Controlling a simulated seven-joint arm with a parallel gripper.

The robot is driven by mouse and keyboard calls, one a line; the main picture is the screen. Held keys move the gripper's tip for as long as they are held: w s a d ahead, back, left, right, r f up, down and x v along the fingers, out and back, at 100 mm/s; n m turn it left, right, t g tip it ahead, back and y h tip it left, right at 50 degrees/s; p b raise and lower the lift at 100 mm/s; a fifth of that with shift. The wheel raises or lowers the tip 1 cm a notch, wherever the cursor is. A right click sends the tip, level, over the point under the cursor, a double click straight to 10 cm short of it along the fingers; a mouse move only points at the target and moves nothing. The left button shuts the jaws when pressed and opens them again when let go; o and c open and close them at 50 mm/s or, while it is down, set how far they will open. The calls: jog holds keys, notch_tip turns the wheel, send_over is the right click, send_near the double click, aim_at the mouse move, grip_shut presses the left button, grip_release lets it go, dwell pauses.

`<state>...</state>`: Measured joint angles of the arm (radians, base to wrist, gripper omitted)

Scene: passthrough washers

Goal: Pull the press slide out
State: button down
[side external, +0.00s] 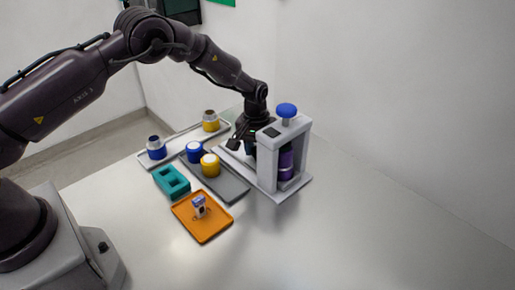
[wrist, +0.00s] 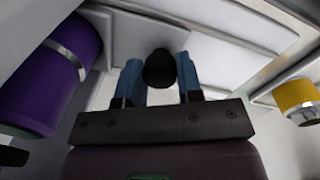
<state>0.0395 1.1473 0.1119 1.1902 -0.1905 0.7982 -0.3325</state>
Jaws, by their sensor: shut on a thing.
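The press (side external: 270,155) is a light grey frame with a blue knob (side external: 286,110) on top, standing at the right of the group in the side view. A purple cylinder (side external: 286,162) is inside it and shows at the left of the wrist view (wrist: 50,75). My gripper (side external: 246,148) is low at the press's left side. In the wrist view its blue fingers (wrist: 160,75) are shut on a dark round knob (wrist: 160,66), which appears to be the press slide's handle. The slide's extent is largely hidden in the side view by my gripper and the frame.
A grey tray (side external: 228,188) with blue and yellow cylinders lies left of the press. A pale tray (side external: 182,138) behind holds two more. A teal block (side external: 172,181) and an orange tray (side external: 203,228) with a small item are nearer. The table's right side is clear.

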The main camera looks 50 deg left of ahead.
jog(key=a, duration=1.1)
jog(key=shift+a, duration=0.25)
jog(key=c, duration=0.8)
grip_release()
jog(key=shift+a, duration=0.1)
jog(key=shift+r, duration=0.15)
notch_tip(320, 180, up, 13)
jog(key=shift+s+a+f, duration=0.1)
jog(key=shift+s+f, duration=0.05)
